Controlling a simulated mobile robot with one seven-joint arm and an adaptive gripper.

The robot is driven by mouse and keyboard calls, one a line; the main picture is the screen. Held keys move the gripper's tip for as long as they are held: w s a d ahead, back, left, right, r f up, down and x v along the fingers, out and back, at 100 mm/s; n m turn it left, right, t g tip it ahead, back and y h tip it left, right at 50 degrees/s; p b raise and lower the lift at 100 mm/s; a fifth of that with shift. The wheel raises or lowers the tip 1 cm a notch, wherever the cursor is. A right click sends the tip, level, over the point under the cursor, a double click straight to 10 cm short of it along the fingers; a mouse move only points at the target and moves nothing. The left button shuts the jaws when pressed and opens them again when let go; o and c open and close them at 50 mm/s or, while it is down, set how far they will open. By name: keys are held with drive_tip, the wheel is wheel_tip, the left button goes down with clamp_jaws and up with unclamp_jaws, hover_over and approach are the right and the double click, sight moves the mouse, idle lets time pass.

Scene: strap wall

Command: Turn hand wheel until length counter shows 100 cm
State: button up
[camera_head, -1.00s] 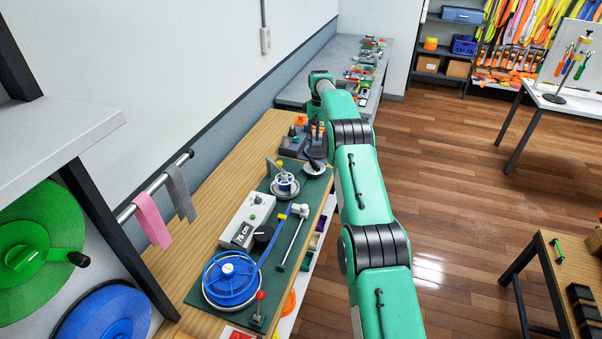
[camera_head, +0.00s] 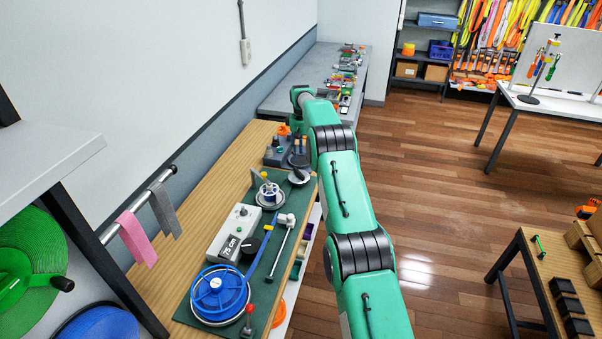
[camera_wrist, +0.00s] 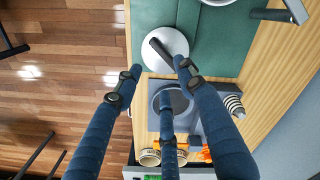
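The hand wheel, a pale disc with a dark crank handle (camera_head: 299,177), sits at the right edge of a green mat (camera_head: 187,316). It also shows in the wrist view (camera_wrist: 178,38). My gripper (camera_wrist: 160,76) has its three dark blue fingers spread and holds nothing. Two fingertips flank the disc's near part; the handle end lies close to the right fingertip, and I cannot tell whether they touch. In the head view my arm partly hides the fingers. The length counter (camera_head: 229,246) on a pale box reads 75 cm.
A blue reel (camera_head: 220,293) and a small white spool (camera_head: 270,198) share the mat, with a blue strap between. A dark grey fixture (camera_head: 277,153) stands just beyond the wheel. A rail with pink and grey straps (camera_head: 137,238) is on the left.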

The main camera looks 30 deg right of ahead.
sight(299, 175)
wheel_tip(299, 175, down, 12)
drive_tip(key=shift+r, duration=0.25)
idle(0.3)
clamp_jaws()
